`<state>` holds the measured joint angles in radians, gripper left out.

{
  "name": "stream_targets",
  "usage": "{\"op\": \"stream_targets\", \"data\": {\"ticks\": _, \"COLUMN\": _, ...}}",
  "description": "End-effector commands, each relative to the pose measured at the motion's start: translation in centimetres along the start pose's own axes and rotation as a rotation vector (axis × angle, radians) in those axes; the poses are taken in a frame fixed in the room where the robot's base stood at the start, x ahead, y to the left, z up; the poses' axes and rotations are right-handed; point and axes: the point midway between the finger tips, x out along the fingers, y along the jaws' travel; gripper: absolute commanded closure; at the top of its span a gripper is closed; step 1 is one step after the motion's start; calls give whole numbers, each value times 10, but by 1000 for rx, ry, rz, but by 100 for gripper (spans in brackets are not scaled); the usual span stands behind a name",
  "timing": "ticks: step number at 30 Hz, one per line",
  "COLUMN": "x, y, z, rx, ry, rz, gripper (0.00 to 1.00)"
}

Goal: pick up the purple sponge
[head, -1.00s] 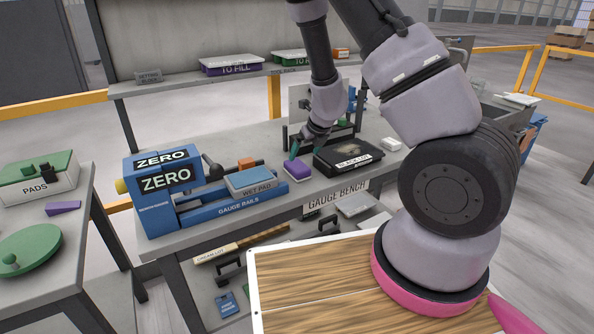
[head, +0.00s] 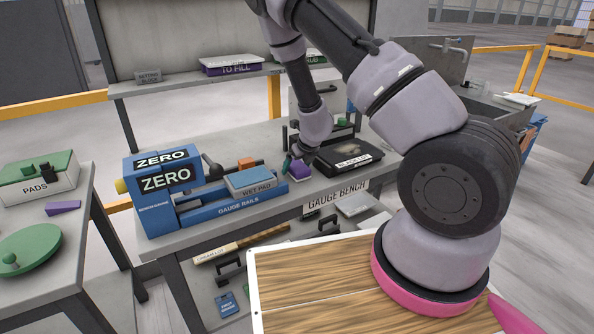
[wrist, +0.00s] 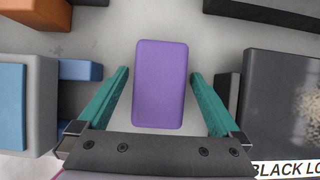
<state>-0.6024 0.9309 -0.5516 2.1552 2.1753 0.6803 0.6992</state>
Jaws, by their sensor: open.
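The purple sponge (wrist: 161,84) lies flat on the grey bench top. In the head view the sponge (head: 301,173) is partly hidden by my gripper. My gripper (wrist: 160,85) is open, with one teal finger on each side of the sponge in the wrist view and a gap between each finger and the sponge. In the head view my gripper (head: 290,166) is low over the bench at the sponge. I cannot tell how far the fingertips are above the bench surface.
The black box labelled BLACK LOT (head: 347,157) stands close on the right. The blue gauge rails (head: 237,206) with the wet pad (head: 250,181) are close on the left. An orange block (head: 246,163) sits behind the pad. A shelf (head: 180,83) runs above the bench's back.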

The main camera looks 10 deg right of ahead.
Motion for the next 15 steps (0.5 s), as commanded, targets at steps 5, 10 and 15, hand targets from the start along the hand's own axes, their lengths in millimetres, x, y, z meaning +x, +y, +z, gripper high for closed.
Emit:
{"op": "stream_targets", "data": {"ticks": 5, "x": 0, "y": 0, "z": 0, "rx": 0, "ry": 0, "rz": 0, "gripper": 0}}
{"op": "stream_targets", "data": {"ticks": 10, "x": 2, "y": 0, "z": -1, "rx": 0, "ry": 1, "rz": 0, "gripper": 0}}
{"op": "stream_targets", "data": {"ticks": 15, "x": 4, "y": 0, "z": -2, "rx": -1, "ry": 1, "rz": 0, "gripper": 0}}
